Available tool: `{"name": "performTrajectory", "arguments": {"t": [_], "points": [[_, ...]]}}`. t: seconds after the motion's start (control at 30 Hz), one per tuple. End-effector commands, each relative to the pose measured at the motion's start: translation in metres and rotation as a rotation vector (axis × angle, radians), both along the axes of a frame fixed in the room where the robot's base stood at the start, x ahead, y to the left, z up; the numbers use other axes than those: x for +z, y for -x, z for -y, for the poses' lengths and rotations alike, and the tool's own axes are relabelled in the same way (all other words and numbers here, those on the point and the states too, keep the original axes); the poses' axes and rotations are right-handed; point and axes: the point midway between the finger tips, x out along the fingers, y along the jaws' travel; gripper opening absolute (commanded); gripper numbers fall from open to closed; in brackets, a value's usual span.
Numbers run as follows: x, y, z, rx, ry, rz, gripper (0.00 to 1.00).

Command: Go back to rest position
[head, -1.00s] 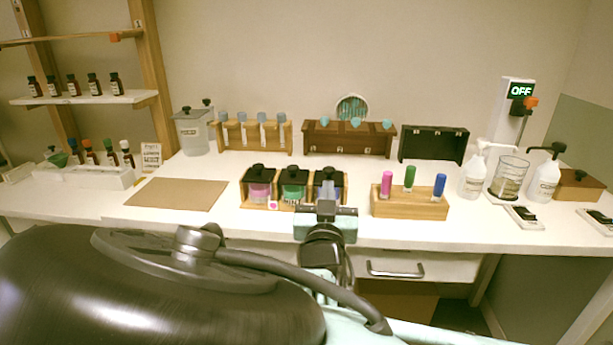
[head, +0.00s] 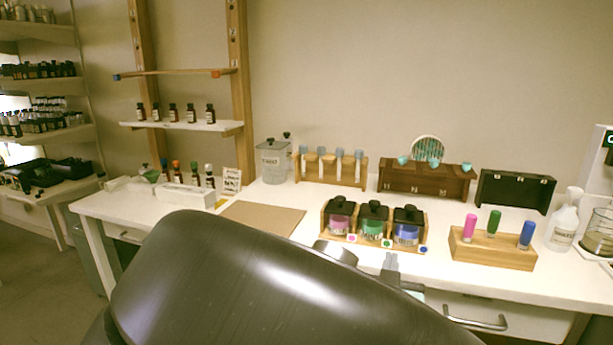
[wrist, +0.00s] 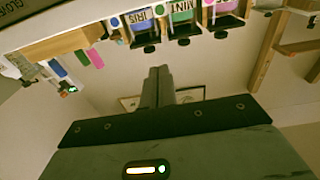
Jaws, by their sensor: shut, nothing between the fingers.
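My gripper (head: 390,262) shows only in part in the head view, in front of the jar rack and near the table's front edge. The dark link of my arm hides the rest of it. In the wrist view my gripper (wrist: 158,82) has its two fingers together with nothing between them. It is apart from the jars, which are a pink jar (head: 339,224), a green jar (head: 373,228) and a blue jar (head: 406,233) with black lids. They stand in a wooden rack, and their labels show upside down in the wrist view.
A wooden block (head: 490,249) with pink, green and blue capped vials stands right of the jars. A brown mat (head: 262,217) lies to their left. A drawer handle (head: 475,318) sticks out in front.

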Motion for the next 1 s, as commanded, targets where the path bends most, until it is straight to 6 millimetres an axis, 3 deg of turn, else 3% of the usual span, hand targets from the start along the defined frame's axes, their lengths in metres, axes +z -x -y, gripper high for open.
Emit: {"name": "performTrajectory", "arguments": {"t": [0.37, 0.47, 0.6, 0.67, 0.8, 0.9, 1.0], "points": [[-0.068, 0.014, 0.002, 0.004, -0.142, -0.435, 0.00], [-0.087, 0.029, -0.007, 0.035, -0.204, -0.611, 0.00], [-0.098, 0.067, -0.034, 0.142, -0.305, -0.915, 0.00], [-0.093, 0.089, -0.049, 0.218, -0.337, -1.050, 0.00], [-0.057, 0.142, -0.075, 0.433, -0.336, -1.306, 0.00], [-0.022, 0.179, -0.079, 0.586, -0.264, -1.437, 0.00], [0.011, 0.212, -0.068, 0.707, -0.136, -1.531, 0.00]]}}
